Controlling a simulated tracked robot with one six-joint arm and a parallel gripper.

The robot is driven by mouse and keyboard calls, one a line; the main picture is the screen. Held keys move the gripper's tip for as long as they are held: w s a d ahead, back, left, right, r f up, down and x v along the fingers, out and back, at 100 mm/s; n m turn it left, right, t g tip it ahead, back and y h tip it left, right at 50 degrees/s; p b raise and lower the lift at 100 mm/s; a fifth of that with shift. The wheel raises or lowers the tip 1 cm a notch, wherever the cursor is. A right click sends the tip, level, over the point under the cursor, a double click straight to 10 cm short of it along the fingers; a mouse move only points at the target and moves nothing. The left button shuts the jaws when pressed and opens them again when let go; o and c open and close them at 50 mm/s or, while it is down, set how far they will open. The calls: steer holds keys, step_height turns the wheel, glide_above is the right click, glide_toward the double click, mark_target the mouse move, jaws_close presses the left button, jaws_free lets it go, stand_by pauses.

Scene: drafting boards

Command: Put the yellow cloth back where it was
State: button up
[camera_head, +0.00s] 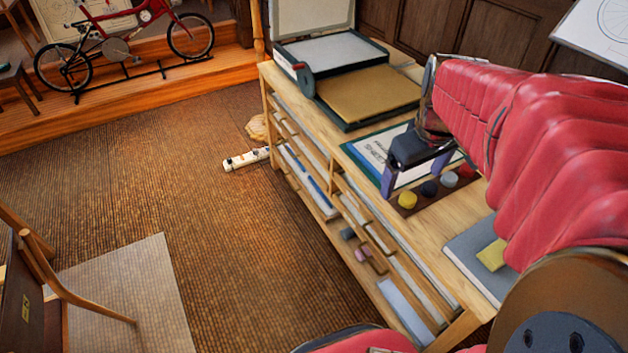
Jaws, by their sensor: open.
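The yellow cloth (492,255) appears as a small flat yellow piece on a grey board (468,249) at the near right of the wooden bench. My red-sleeved arm partly covers that board and passes close to the cloth. My gripper (413,184) is open and points down over the bench, farther back than the cloth. Nothing shows between its two fingers. It is above or beside a framed sheet with lettering (374,151) and a dark tray with several round colour pots (407,200); I cannot tell its exact height.
The wooden bench (455,220) has open shelves below its top. An open case (330,50) and a brown flat board (367,92) fill its far end. A white power strip (246,159) lies on the floor. A wooden chair (38,255) stands at left; the middle carpet is clear.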

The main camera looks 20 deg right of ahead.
steer(key=s+a+r+t, duration=0.1)
steer(key=s+a, duration=0.1)
steer(key=a, duration=0.8)
steer(key=s+a+r+t+y, duration=0.1)
steer(key=s+a+t, duration=0.1)
steer(key=a, duration=0.8)
steer(key=shift+s+a+r+m, duration=0.15)
steer(key=shift+s+m, duration=0.25)
steer(key=shift+s, duration=0.2)
